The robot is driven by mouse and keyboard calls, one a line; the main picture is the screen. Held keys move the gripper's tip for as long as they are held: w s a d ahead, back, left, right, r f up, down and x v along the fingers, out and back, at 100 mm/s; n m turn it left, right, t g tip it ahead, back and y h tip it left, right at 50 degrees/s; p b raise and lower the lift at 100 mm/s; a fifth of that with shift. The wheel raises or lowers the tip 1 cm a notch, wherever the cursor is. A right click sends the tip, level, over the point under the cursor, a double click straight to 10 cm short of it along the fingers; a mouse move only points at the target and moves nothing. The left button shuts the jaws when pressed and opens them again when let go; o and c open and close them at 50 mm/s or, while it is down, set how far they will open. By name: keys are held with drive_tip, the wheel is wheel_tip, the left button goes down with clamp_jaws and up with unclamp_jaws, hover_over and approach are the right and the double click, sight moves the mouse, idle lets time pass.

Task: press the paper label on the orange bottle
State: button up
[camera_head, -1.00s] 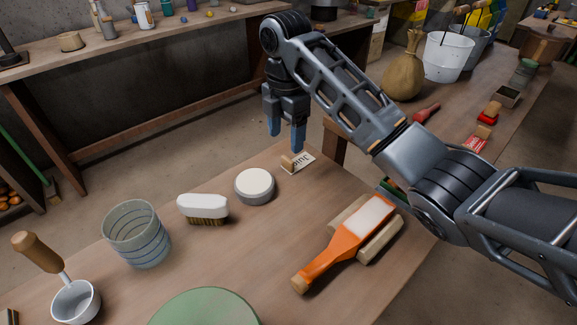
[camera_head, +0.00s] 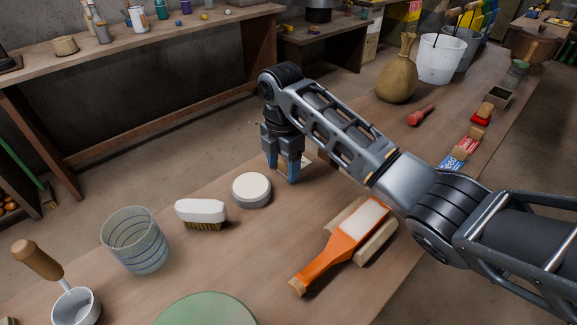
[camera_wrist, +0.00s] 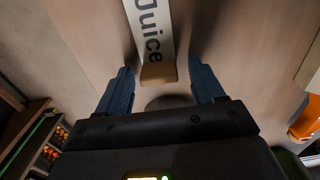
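The orange bottle (camera_head: 345,243) lies on its side on a wooden cradle (camera_head: 377,241), its corked neck toward the lower left. A pale blank patch (camera_head: 364,216) covers part of its upper side. The paper label reading "Juice" (camera_wrist: 149,28) lies on the bench, with a small tan block (camera_wrist: 158,74) at its near end. In the head view the label is mostly hidden behind my gripper (camera_head: 282,172). My gripper is open and low over the label. In the wrist view its fingers (camera_wrist: 160,68) stand either side of the block, with gaps. The bottle's edge (camera_wrist: 306,122) shows at right.
A round white-topped tin (camera_head: 251,189) stands close to the left of my gripper. A brush (camera_head: 202,212), a glass (camera_head: 136,239), a scoop (camera_head: 73,301) and a green disc (camera_head: 205,310) are further left and front. Red and blue labels (camera_head: 461,153) lie on the right-hand bench.

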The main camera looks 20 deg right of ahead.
drive_tip(key=c, duration=1.2)
drive_tip(key=shift+r, duration=0.1)
